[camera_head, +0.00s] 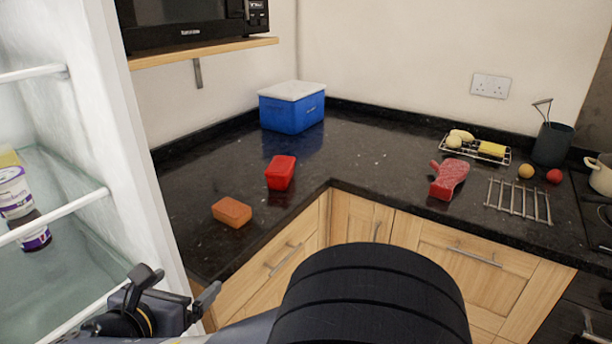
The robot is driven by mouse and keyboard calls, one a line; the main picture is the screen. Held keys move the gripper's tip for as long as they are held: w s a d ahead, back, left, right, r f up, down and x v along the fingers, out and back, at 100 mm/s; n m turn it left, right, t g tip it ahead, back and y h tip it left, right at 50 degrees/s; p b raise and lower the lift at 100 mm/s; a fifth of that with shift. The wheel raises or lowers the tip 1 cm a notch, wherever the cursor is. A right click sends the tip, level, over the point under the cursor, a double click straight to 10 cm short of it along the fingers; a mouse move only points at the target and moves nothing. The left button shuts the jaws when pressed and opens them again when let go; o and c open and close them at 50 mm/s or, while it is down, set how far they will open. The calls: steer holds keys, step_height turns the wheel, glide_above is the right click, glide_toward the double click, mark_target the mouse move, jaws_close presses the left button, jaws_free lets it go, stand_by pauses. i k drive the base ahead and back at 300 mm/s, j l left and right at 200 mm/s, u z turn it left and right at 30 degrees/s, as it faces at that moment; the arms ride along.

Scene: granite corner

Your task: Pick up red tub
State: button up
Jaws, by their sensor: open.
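The red tub (281,172) stands on the black granite counter (345,160), left of the inner corner of the worktop's front edge. My gripper (178,284) is at the lower left, in front of the white fridge's open side. It is open, with nothing seen between its fingers. It is apart from the red tub, lower and to the left of it in the picture. The tub is fully in view.
An orange-brown block (232,212) lies left of the tub. A blue box with a white lid (292,107) stands behind it. A microwave shelf (205,52) overhangs at upper left. Fridge shelves (50,220) are at left.

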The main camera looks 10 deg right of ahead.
mark_target(278, 185)
steer(key=i+l, duration=0.4)
steer(key=i, duration=0.2)
steer(key=i+l, duration=0.45)
steer(key=i, duration=0.2)
